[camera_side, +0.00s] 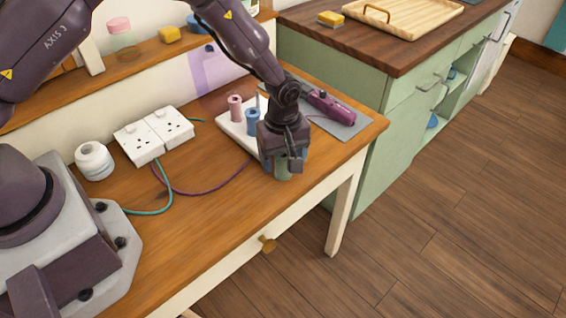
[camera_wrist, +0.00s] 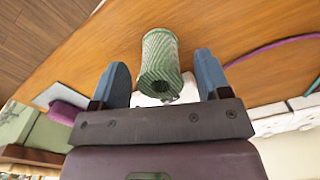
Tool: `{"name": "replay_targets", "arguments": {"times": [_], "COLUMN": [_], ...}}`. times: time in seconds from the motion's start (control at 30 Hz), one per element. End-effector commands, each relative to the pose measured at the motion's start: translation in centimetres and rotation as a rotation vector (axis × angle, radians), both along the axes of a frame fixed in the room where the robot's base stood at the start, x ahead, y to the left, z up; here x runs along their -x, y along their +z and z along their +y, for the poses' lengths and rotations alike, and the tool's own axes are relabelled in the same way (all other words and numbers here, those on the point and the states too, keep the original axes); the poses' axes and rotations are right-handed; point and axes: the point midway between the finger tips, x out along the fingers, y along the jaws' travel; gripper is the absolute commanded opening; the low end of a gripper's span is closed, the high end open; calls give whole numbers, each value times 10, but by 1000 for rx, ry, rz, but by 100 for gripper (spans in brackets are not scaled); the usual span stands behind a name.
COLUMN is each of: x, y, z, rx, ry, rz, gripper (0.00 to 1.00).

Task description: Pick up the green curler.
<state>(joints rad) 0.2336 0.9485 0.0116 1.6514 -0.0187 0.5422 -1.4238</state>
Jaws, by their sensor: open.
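The green curler (camera_wrist: 160,58) is a ribbed hollow cylinder. In the wrist view it lies between the two blue fingertips of my open gripper (camera_wrist: 162,75), with a visible gap on each side. In the side view the green curler (camera_side: 282,168) shows below my gripper (camera_side: 285,155) on the wooden table, partly hidden by the fingers.
Behind my gripper, a white board (camera_side: 234,131) holds a pink curler (camera_side: 235,108) and a blue curler (camera_side: 253,121). A purple styling tool (camera_side: 331,106) lies on a grey mat (camera_side: 352,124). A purple cord (camera_side: 212,192) runs across the table (camera_side: 200,235) to the left.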

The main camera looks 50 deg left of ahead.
Motion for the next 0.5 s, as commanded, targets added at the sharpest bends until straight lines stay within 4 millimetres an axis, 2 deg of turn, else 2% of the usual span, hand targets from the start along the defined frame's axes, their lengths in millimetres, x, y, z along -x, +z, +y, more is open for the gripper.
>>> {"name": "replay_targets", "arguments": {"times": [0.13,0.4,0.5], "x": [0,0,0], "y": [-17,-19,-19], "z": [0,0,0], "rx": [0,0,0], "ry": [-1,-1,-1], "rz": [1,-1,-1], "gripper": [70,70,47]}}
